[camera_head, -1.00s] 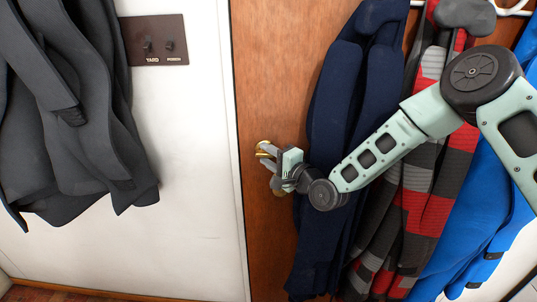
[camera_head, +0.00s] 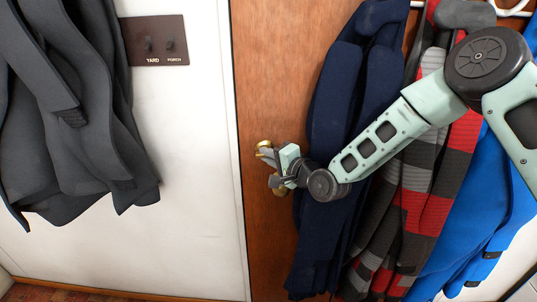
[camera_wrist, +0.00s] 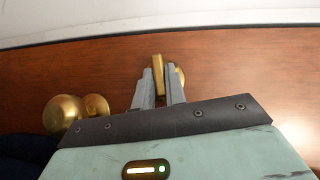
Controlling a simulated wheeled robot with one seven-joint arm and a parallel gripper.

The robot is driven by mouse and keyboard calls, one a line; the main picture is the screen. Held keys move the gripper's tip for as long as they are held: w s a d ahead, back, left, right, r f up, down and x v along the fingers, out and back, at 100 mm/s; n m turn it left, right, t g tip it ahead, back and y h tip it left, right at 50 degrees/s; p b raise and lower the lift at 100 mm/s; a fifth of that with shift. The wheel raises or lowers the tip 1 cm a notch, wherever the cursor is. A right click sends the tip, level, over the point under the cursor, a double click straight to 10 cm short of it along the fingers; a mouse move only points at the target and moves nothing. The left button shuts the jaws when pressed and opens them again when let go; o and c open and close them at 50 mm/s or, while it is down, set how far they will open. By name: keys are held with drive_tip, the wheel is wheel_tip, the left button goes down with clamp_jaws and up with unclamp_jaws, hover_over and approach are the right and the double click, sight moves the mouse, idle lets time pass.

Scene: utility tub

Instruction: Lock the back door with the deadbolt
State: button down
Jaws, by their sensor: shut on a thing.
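The wooden back door (camera_head: 270,60) fills the middle of the head view and looks closed. My gripper (camera_head: 268,158) is at its left edge. In the wrist view my gripper (camera_wrist: 159,86) has one grey finger on each side of the brass deadbolt thumb turn (camera_wrist: 158,66) and is shut on it. The turn's round brass plate shows partly behind the right finger. A round brass door knob (camera_wrist: 65,113) sits to the left in the wrist view. In the head view the deadbolt (camera_head: 263,145) is above the knob (camera_head: 276,187), both partly hidden by my gripper.
A navy coat (camera_head: 345,120) hangs on the door just right of my gripper, behind my arm. A striped grey and red garment (camera_head: 425,170) and a blue one (camera_head: 480,200) hang further right. Dark coats (camera_head: 85,120) and a switch plate (camera_head: 153,40) are on the white wall.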

drive_tip(key=n+g+h+p, duration=0.1)
drive_tip(key=n+h+p, duration=0.1)
drive_tip(key=p, duration=0.4)
drive_tip(key=a+r+n+g+h+p, duration=0.1)
drive_tip(key=n+h+p, duration=0.1)
drive_tip(key=h+p, duration=0.3)
drive_tip(key=r+n+g+h+p, duration=0.1)
drive_tip(key=n+h+p, duration=0.2)
drive_tip(key=p, duration=0.4)
drive_tip(key=shift+w+a+r+h, duration=0.1)
drive_tip(key=shift+a+r+h, duration=0.1)
drive_tip(key=shift+h, duration=0.2)
drive_tip(key=h+p, duration=0.1)
drive_tip(key=p, duration=0.2)
drive_tip(key=shift+f+n+p, duration=0.3)
drive_tip(key=shift+f, duration=0.05)
drive_tip(key=shift+d+f, duration=0.1)
drive_tip(key=c, duration=1.4)
unclamp_jaws()
drive_tip(key=shift+f, duration=0.1)
drive_tip(key=shift+c, duration=0.2)
drive_tip(key=b+v, duration=0.1)
drive_tip(key=v, duration=1.6)
drive_tip(key=shift+r+b, duration=0.35)
drive_tip(key=shift+b, duration=0.05)
